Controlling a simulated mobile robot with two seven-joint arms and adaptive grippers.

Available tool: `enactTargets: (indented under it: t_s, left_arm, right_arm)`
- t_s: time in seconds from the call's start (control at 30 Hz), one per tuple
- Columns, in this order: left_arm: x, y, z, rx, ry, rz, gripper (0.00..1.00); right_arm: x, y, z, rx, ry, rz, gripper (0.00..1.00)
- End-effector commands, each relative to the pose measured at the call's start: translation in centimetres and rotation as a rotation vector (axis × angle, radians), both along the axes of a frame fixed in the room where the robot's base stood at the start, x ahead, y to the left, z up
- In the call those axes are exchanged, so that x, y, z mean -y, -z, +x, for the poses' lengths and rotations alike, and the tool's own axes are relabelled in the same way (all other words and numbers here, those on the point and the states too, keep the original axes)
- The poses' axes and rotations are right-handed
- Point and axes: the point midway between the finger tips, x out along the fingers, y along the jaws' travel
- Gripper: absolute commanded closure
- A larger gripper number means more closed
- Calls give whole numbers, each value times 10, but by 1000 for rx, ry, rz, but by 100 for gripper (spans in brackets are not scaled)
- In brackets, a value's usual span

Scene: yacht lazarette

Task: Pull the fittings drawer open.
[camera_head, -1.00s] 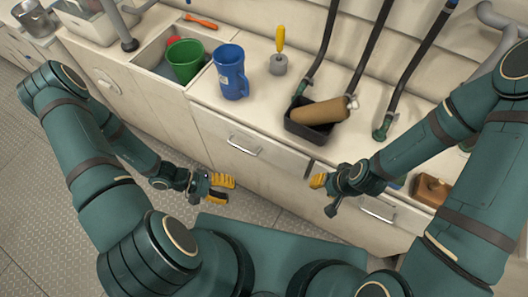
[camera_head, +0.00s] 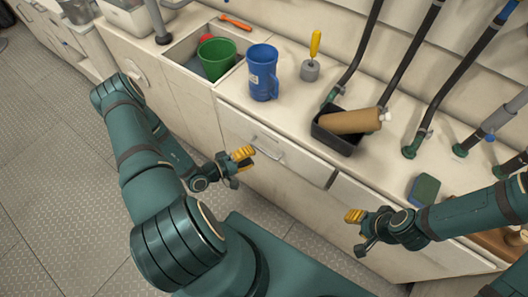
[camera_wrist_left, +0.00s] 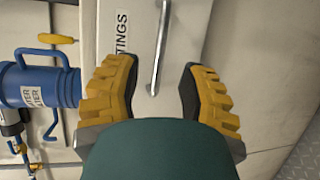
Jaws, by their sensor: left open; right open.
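The fittings drawer (camera_head: 235,125) is in the front of the white counter and looks shut. Its bar handle (camera_head: 268,147) shows in the head view. In the left wrist view, the handle (camera_wrist_left: 160,50) lies ahead, between the lines of the two fingers, and part of a label ending in "TINGS" shows on the drawer front (camera_wrist_left: 135,30). My left gripper (camera_head: 240,163) is open and empty, just in front of the drawer and close to the handle; I cannot tell whether it touches. My right gripper (camera_head: 356,232) is open and empty, in front of the cabinet to the right.
On the counter are a blue mug (camera_head: 262,72), a yellow-handled tool (camera_head: 311,62), a black tray (camera_head: 335,138) with a brown roll (camera_head: 350,121), and a sponge (camera_head: 424,189). A green bucket (camera_head: 216,57) sits in the sink recess. Hoses rise behind. The floor (camera_head: 60,150) at left is clear.

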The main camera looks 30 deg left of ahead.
Motion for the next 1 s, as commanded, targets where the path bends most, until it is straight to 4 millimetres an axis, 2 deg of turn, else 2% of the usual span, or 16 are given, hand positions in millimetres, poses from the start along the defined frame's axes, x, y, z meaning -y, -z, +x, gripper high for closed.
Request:
enactTargets:
  t_s: [0.1,0.3,0.5,0.73,0.77,0.8,0.9,1.0]
  left_arm:
    - [12,5,20,2,4,-2,59]
    - [23,9,43,1,2,-1,59]
    - [27,11,51,-1,1,-1,59]
    - [27,11,51,-1,1,-1,59]
    - [27,10,52,-1,1,-1,56]
    - [27,10,51,-1,1,-1,70]
    - [27,10,51,0,1,-1,100]
    - [27,10,51,0,2,-1,100]
  right_arm:
    - [0,5,1,2,1,0,61]
    - [0,9,2,4,2,-2,61]
    - [0,11,2,5,2,-2,61]
    - [0,10,2,5,2,-2,61]
    - [0,10,2,5,2,-2,61]
    - [0,10,2,5,2,-2,61]
    - [0,10,2,6,2,-1,61]
    - [0,10,2,5,2,-1,61]
